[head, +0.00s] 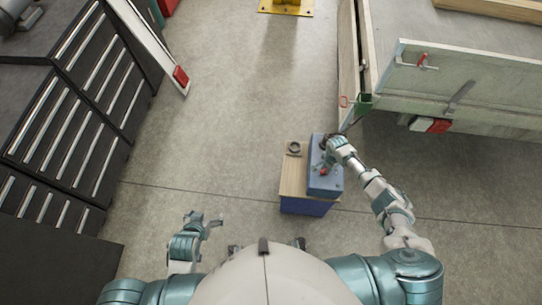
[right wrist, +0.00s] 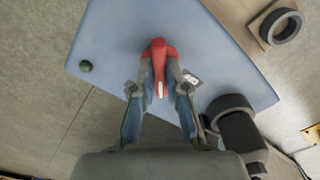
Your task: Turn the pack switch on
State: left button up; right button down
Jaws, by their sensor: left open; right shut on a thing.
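The pack (head: 325,180) is a blue-grey box on a small wooden-topped stand. In the right wrist view its flat face (right wrist: 110,45) fills much of the picture. A red switch handle (right wrist: 158,50) with a pale stripe stands on that face. My right gripper (right wrist: 160,80) is shut on the red handle, with one finger on each side of it. My left gripper (head: 207,220) is open and empty, low at the left, away from the pack.
A black ring (head: 294,148) lies on the stand's wooden top (head: 292,180). A black connector (right wrist: 235,122) sits at the pack's edge, and a green knob (right wrist: 86,67) near a corner. Dark drawer cabinets (head: 60,120) stand left, a trailer (head: 470,85) right.

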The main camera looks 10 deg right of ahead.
jog(key=shift+s+m, duration=0.1)
jog(key=shift+m, duration=0.3)
jog(key=shift+r+m+p, duration=0.1)
jog(key=shift+m+p, duration=0.45)
jog(key=shift+m, duration=0.05)
jog(key=shift+m+p, duration=0.6)
jog(key=shift+m, duration=0.5)
jog(key=shift+m+p, duration=0.35)
jog(key=shift+m, duration=0.55)
